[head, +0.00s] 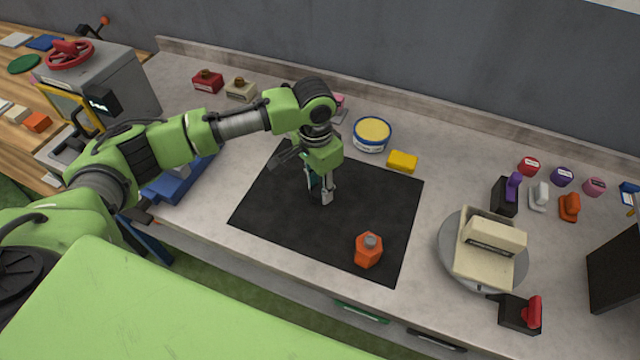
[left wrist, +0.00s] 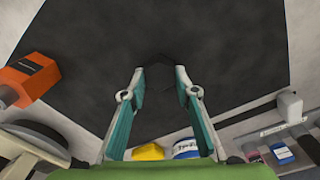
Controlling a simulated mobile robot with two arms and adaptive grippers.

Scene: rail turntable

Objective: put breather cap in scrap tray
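An orange six-sided piece with a grey top (head: 368,250) stands on the front right of the black mat (head: 390,200); it also shows at the left of the left wrist view (left wrist: 32,78). I cannot tell whether it is the breather cap. My left gripper (head: 320,193) points down over the middle of the mat, fingers apart. In the left wrist view nothing is held between its fingertips (left wrist: 160,78); a dark patch lies on the mat near them, part or shadow unclear. A blue tray-like item (head: 170,188) is partly hidden by my left arm; I cannot identify the scrap tray.
A yellow-topped tub (head: 372,133) and yellow block (head: 403,161) stand behind the mat. A round turntable (head: 452,262) carries a cream block (head: 490,245) at right. Several small coloured items stand at the back right. A grey machine with a red wheel (head: 105,80) stands left.

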